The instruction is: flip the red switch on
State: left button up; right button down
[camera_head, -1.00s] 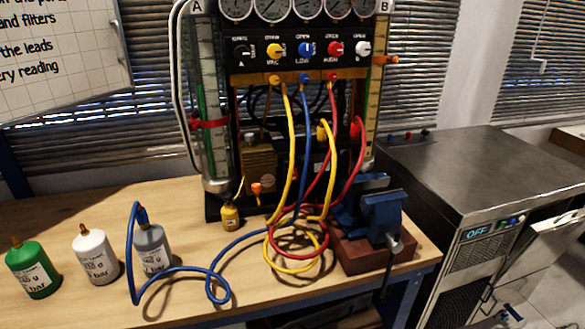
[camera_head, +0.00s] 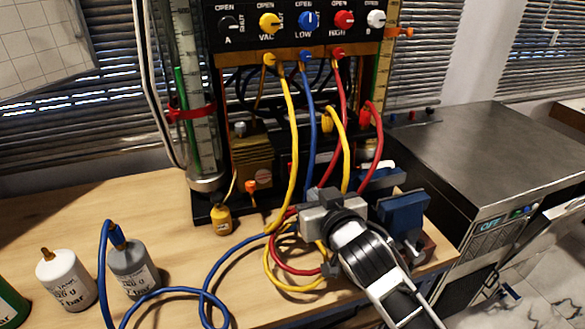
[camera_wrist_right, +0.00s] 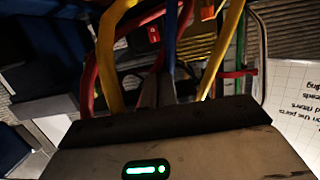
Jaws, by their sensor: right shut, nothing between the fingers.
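The red switch (camera_wrist_right: 153,34) shows in the right wrist view as a small red rocker on a dark panel, beside a white label and among the hoses. Whether it is on or off is too small to tell. My right gripper (camera_head: 318,197) is in front of the rig's lower part, over the hose loops. Its closed fingers (camera_wrist_right: 159,88) point toward the rig in the wrist view, with nothing between them and apart from the switch. My left gripper is not in view.
Yellow, blue and red hoses (camera_head: 309,130) hang in front of the rig. A blue vise (camera_head: 402,212) stands right of my gripper. The bench (camera_head: 170,222) has bare wood at left.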

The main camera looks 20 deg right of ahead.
send_near(289, 164)
jog(key=x, duration=0.5)
jog(key=shift+w+a, duration=0.1)
jog(key=shift+w, duration=0.1)
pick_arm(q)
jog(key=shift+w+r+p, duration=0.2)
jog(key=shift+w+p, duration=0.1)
pick_arm(e)
jog(key=shift+w+f, duration=0.15)
jog(key=shift+w, duration=0.55)
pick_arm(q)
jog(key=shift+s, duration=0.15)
